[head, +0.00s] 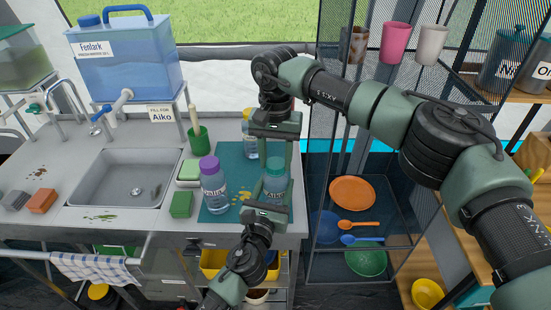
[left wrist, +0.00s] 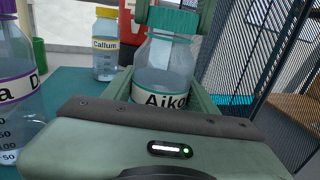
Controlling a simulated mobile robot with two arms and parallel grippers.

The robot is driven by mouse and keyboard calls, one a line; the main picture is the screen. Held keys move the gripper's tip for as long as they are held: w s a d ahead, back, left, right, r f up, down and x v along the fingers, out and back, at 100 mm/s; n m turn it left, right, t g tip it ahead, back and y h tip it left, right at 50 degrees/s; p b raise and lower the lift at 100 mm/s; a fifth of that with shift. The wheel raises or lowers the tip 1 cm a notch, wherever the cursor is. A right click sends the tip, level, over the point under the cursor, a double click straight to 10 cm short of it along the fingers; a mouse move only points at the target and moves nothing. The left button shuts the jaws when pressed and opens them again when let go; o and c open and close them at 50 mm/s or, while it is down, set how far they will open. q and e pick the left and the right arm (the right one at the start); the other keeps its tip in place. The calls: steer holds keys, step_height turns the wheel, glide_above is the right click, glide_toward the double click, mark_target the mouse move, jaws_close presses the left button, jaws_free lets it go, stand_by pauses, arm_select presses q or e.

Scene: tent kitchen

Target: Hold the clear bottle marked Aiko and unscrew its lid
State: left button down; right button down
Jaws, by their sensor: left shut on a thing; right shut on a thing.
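The clear Aiko bottle (head: 275,184) stands upright at the right end of the teal mat, with its teal lid (head: 274,164) on. In the left wrist view the label reads Aiko on the bottle (left wrist: 163,82), and the lid (left wrist: 168,20) sits on its neck. My left gripper (head: 275,194) is shut around the bottle's body from the front. My right gripper (head: 275,158) reaches down from above and is shut on the lid, a finger on each side. The grippers hide parts of the bottle and lid.
A purple-lidded bottle (head: 213,187) stands close on the left. A yellow-lidded bottle (head: 250,138), marked Callum in the wrist view, stands behind. Green sponges (head: 181,204), a sink (head: 118,177) and the Fenlark water tank (head: 125,60) lie left. A mesh shelf (head: 335,120) is right.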

mark_target(276, 163)
arm_select(q)
steer(key=shift+d, duration=0.1)
arm_select(e)
steer(key=shift+n, duration=1.2)
steer(key=shift+r, duration=0.2)
steer(key=shift+r, duration=0.95)
steer(key=shift+r, duration=2)
arm_select(q)
steer(key=shift+c, duration=1.9)
jaws_free()
